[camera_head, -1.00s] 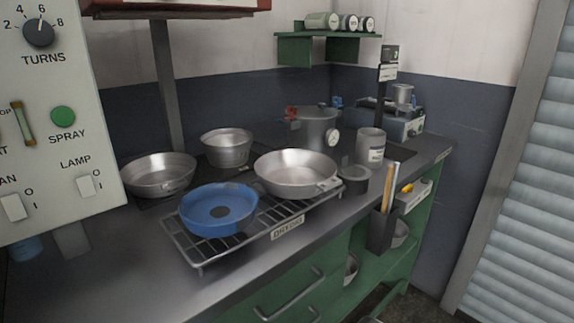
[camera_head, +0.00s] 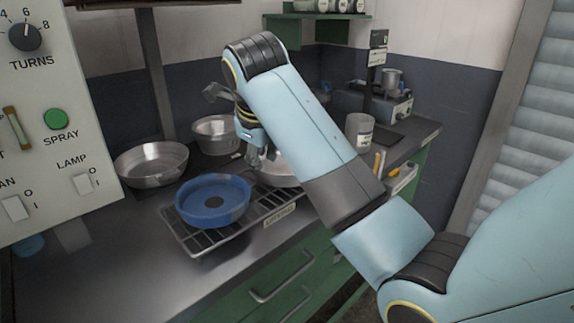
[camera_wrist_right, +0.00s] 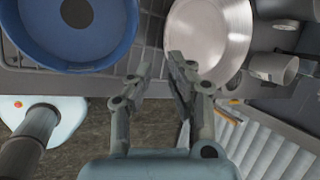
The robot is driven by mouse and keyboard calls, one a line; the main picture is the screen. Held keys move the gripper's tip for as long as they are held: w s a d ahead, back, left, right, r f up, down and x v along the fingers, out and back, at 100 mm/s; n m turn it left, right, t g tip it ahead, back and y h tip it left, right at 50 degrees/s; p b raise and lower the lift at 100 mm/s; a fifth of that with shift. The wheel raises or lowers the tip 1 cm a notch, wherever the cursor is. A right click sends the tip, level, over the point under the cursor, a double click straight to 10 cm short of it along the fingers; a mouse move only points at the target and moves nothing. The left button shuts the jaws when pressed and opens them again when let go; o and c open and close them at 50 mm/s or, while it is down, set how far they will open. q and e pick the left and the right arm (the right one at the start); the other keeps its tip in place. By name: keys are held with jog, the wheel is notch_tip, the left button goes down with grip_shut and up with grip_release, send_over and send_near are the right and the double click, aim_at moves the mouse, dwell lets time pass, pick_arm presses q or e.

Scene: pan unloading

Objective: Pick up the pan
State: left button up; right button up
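A blue pan (camera_head: 190,205) with a dark centre spot sits on a wire rack (camera_head: 270,212). A shiny steel pan (camera_head: 276,176) sits on the same rack to its right, mostly hidden behind my right arm. My right gripper (camera_head: 256,160) is above the rack, near the steel pan. In the right wrist view the right gripper (camera_wrist_right: 160,62) is open with nothing between its fingers. The blue pan (camera_wrist_right: 55,45) lies beyond it at upper left, the steel pan (camera_wrist_right: 212,35) at upper right. The right finger overlaps the steel pan's edge; contact cannot be told. My left gripper is not in view.
A steel bowl (camera_head: 150,163) and a steel pot (camera_head: 216,134) stand behind the rack. A light canister (camera_head: 359,130) stands farther right on the counter. A control panel (camera_head: 60,90) fills the left side. The counter's front left (camera_head: 110,260) is clear.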

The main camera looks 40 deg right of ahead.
jog(key=w+f, duration=0.1)
jog(key=w+d+f+m, duration=0.1)
jog(key=w+f+m, duration=0.1)
jog(key=shift+w+d, duration=0.35)
jog(key=shift+w, duration=0.05)
jog(key=shift+p+x, duration=0.35)
jog(key=shift+x, duration=2.35)
jog(key=shift+a, duration=0.1)
grip_shut()
